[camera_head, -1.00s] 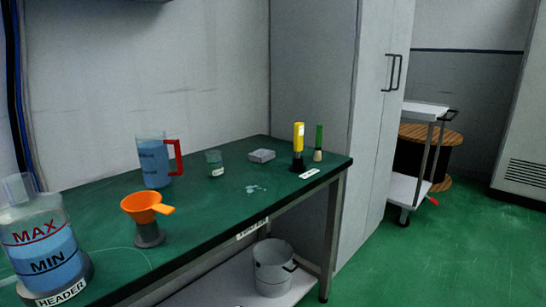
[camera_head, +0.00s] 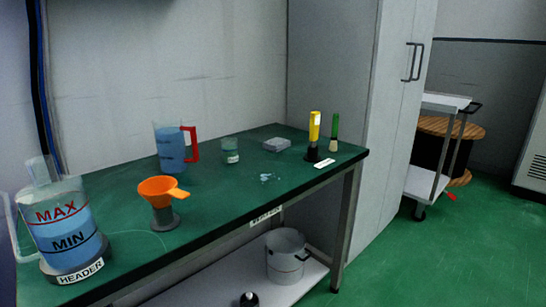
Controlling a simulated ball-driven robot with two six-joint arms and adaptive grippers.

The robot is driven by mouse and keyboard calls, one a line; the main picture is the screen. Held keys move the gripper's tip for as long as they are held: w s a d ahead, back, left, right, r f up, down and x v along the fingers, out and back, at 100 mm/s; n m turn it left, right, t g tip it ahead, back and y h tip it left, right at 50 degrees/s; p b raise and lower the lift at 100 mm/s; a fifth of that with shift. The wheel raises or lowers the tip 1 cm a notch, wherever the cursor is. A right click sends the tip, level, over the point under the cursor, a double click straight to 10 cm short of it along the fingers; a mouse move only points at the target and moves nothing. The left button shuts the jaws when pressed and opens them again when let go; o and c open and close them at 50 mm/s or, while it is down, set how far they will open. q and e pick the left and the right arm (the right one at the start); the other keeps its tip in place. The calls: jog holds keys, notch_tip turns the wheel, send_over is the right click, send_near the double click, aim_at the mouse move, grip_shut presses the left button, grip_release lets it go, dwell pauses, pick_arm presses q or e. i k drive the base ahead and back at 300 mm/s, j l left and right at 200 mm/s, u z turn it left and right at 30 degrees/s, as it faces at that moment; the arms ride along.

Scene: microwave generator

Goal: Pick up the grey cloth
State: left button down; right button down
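The grey cloth (camera_head: 276,145) looks like a small, flat, folded grey block. It lies on the green table top (camera_head: 225,205) near its back edge, right of a small glass jar (camera_head: 230,151). A small light-blue wet patch (camera_head: 265,177) is on the table in front of it. Neither of my grippers is in view.
A blue-filled jug with a red handle (camera_head: 171,148), an orange funnel (camera_head: 160,191) and a large HEADER container (camera_head: 66,228) stand left. Yellow (camera_head: 314,128) and green (camera_head: 335,129) tools stand right. A bucket (camera_head: 286,258) is on the lower shelf.

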aim_at(276, 144)
jog(key=i+l+u, duration=0.25)
jog(key=i+l, duration=0.25)
jog(key=l, duration=0.2)
jog(key=i+l+u, duration=0.3)
jog(key=i+l, duration=0.15)
jog(key=l, duration=0.35)
